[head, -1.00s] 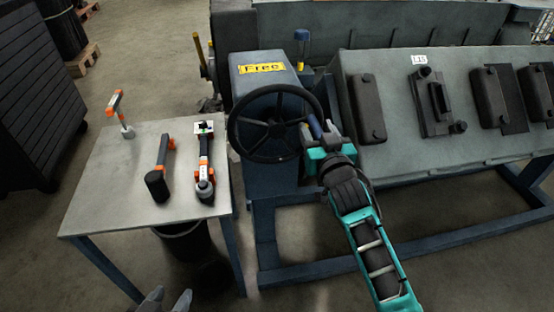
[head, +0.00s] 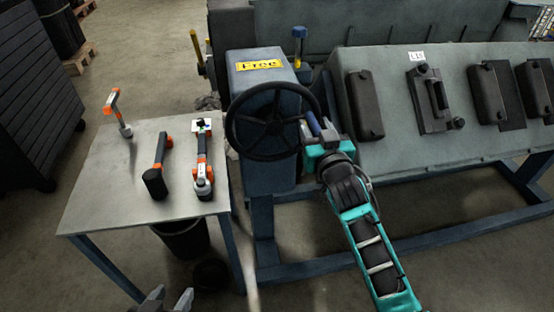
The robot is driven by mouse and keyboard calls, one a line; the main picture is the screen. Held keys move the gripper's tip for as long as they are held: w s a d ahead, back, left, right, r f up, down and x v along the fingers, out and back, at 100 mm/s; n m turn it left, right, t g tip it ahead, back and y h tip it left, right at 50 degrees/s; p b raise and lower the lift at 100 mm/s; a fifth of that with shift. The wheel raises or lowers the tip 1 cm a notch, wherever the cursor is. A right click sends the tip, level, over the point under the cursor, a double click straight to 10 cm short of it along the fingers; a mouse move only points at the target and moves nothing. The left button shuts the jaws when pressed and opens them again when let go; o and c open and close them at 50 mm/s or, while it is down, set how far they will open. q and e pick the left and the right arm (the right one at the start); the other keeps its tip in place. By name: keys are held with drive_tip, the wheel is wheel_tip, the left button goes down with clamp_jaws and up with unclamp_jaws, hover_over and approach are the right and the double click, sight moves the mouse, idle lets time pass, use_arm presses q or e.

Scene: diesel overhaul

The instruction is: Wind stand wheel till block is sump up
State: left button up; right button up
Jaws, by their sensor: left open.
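The black stand wheel (head: 233,134) is mounted on the front of a blue-grey gearbox housing (head: 270,178) with a yellow label reading "Free" (head: 259,65). My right gripper (head: 311,128) is at the right side of the wheel rim. Its fingers overlap the rim in the picture, and I cannot tell whether they are closed on it. The block (head: 400,152) is the large grey body right of the wheel, with a sloping face toward me. My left gripper (head: 167,301) is open and empty at the bottom edge, low and well away from the wheel.
A small metal table (head: 105,200) left of the wheel carries orange-and-black tools (head: 203,165). Dark covers (head: 366,107) sit on the block's sloping face. A blue stand frame (head: 420,235) runs below. A dark bin (head: 183,240) stands under the table, and a dark cabinet (head: 35,110) at far left.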

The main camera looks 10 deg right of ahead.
drive_tip(key=shift+o, duration=0.4)
drive_tip(key=shift+s, duration=0.3)
drive_tip(key=s+p, duration=0.3)
drive_tip(key=s, duration=0.3)
drive_tip(key=shift+s, duration=0.25)
drive_tip(key=shift+d, duration=0.15)
